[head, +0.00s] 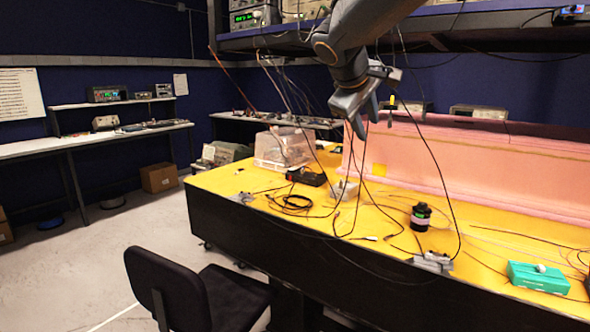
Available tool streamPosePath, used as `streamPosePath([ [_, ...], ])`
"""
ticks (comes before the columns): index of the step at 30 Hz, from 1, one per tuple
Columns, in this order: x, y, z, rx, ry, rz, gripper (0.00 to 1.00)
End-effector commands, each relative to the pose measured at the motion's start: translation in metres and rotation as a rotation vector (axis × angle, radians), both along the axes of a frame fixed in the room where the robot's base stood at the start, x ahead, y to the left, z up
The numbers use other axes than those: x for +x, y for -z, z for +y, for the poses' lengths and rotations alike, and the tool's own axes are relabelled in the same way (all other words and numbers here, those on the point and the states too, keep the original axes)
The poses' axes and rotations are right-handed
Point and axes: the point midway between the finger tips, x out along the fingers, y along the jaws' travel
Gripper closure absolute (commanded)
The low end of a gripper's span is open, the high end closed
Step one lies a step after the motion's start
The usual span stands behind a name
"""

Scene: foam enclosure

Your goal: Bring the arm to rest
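My gripper (358,128) hangs from my grey arm, which comes in from the top of the head view. It points down above the yellow bench (215,180), in front of the pink foam (460,165). It appears clear of the bench top. The fingers are dark and small here, seen from the side, so I cannot tell whether they are apart or together. I see no object clearly held in them.
A clear plastic box (283,148), a black canister (420,217), a green box (538,278) and loose cables lie on the bench. Dark cables hang near my gripper. An instrument shelf (270,38) runs above. A black chair (195,290) stands in front; the floor at left is open.

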Motion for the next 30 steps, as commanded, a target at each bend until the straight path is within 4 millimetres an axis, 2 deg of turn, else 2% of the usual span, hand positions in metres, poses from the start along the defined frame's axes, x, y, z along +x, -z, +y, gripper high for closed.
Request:
streamPosePath([
  [1, -0.013, 0.035, -0.006, 0.044, 0.021, 0.052, 0.66],
  [6, -0.067, 0.140, -0.017, 0.212, 0.113, 0.199, 0.66],
  [8, -0.091, 0.174, -0.020, 0.275, 0.157, 0.247, 0.66],
  [12, -0.155, 0.247, -0.025, 0.422, 0.286, 0.348, 0.66],
  [15, -0.203, 0.290, -0.026, 0.519, 0.395, 0.405, 0.66],
  [18, -0.244, 0.321, -0.026, 0.597, 0.497, 0.443, 0.66],
  [21, -0.275, 0.340, -0.025, 0.648, 0.576, 0.466, 0.66],
  [25, -0.294, 0.351, -0.024, 0.682, 0.629, 0.477, 0.66],
  [30, -0.297, 0.353, -0.024, 0.687, 0.638, 0.479, 0.66],
])
